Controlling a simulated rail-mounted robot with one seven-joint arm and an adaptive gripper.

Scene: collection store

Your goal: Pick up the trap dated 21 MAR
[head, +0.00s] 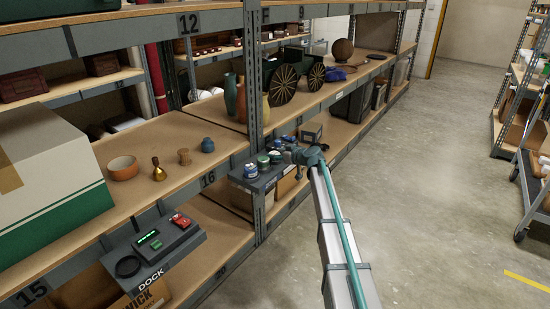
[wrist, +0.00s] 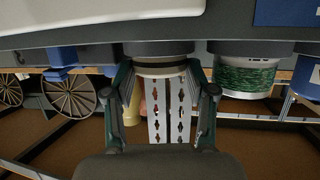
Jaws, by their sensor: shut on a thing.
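My gripper (head: 303,155) reaches to the right end of a grey tray (head: 262,184) on the middle shelf. In the wrist view my gripper (wrist: 160,72) has its two fingers closed on the sides of a round dark container (wrist: 157,49) with a pale rim. No date on it is readable, so I cannot tell from these views whether it is the 21 MAR trap. A similar round container with a green band (wrist: 245,72) stands beside it, apart from the fingers. In the head view, several small blue, white and green containers (head: 251,170) stand on the tray.
A perforated shelf upright (head: 254,100) rises close to the tray. A wheeled wooden model (head: 285,82) and vases (head: 230,95) are on the shelf behind. A grey unit marked DOCK (head: 155,248) is on the lower shelf at left. The aisle floor (head: 440,180) is clear.

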